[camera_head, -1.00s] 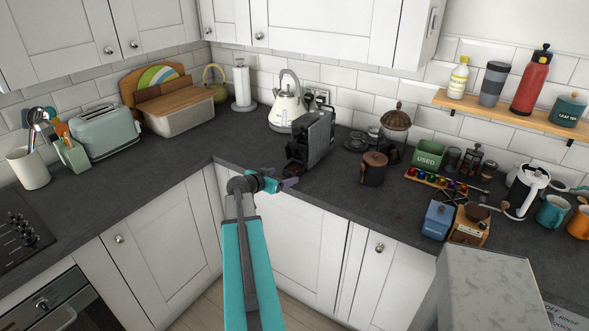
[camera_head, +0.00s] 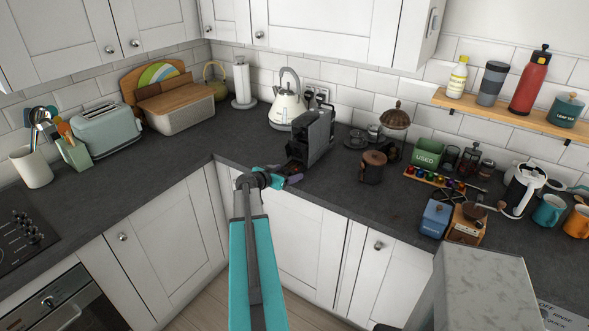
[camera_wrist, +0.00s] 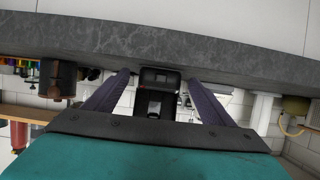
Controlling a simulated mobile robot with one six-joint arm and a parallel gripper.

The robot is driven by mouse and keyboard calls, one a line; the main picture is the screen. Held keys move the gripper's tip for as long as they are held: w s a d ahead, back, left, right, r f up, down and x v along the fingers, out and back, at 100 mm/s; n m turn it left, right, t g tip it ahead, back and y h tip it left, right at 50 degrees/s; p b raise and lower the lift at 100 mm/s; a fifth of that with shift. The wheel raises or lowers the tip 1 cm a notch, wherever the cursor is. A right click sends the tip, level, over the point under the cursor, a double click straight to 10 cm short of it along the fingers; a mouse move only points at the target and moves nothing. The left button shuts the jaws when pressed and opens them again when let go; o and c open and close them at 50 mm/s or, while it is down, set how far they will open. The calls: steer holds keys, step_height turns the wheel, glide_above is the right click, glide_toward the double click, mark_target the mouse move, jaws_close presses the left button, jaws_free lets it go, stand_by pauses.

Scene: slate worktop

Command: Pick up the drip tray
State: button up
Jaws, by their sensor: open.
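The black coffee machine (camera_head: 318,136) stands on the worktop near the corner. Its dark drip tray (camera_head: 293,166) juts low from the machine's front, just beyond my gripper, and is hard to make out against the dark worktop. In the wrist view, which is upside down, the drip tray (camera_wrist: 159,78) shows as a black block between the fingers, with the machine's body behind it. My gripper (camera_head: 292,178) is open and empty at the worktop's front edge. In the wrist view, its two purple-grey fingers (camera_wrist: 157,90) stand wide apart on either side of the tray, apparently short of it.
A white kettle (camera_head: 287,104) stands behind the machine to the left. A brown lidded canister (camera_head: 372,168) and a row of coloured capsules (camera_head: 440,180) are to the right. The worktop (camera_head: 235,140) left of the machine is clear.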

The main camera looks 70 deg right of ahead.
steer(key=c, duration=1.4)
steer(key=shift+r+b, duration=0.25)
steer(key=shift+b, duration=0.5)
steer(key=shift+w+a+b, duration=0.75)
steer(key=shift+a+b, duration=0.5)
steer(key=shift+a, duration=1.6)
steer(key=shift+w+a+b, duration=0.75)
steer(key=shift+a+b, duration=0.45)
steer(key=shift+a, duration=1.7)
steer(key=shift+w+a+b, duration=0.75)
steer(key=shift+a+b, duration=0.5)
steer(key=shift+a, duration=1.6)
steer(key=shift+a, duration=0.1)
